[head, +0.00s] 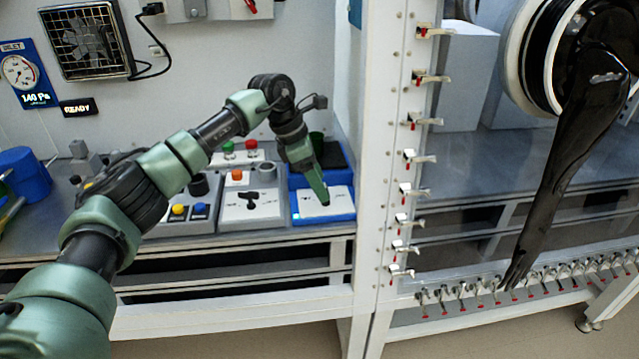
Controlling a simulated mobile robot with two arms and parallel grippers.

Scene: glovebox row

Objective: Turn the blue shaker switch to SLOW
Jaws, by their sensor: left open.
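The blue shaker (345,212) stands on the bench near the white frame post, with a white front panel (340,200) and a dark top. My left gripper (323,197) points down over this panel, its fingertips at or just above it. The gripper is open, though the gap between its fingers hardly shows from this side. The shaker's switch is hidden behind the fingers, so its setting cannot be seen. The panel's lettering is too small to read. I cannot tell whether the fingers touch the switch. My right gripper is out of view.
Left of the shaker stands a grey unit (265,211) with a black switch (250,197). Another has a yellow button (179,209) and a blue button (200,208). The white post (385,150) with clamps rises close on the right. A black glove (580,130) hangs beyond it.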

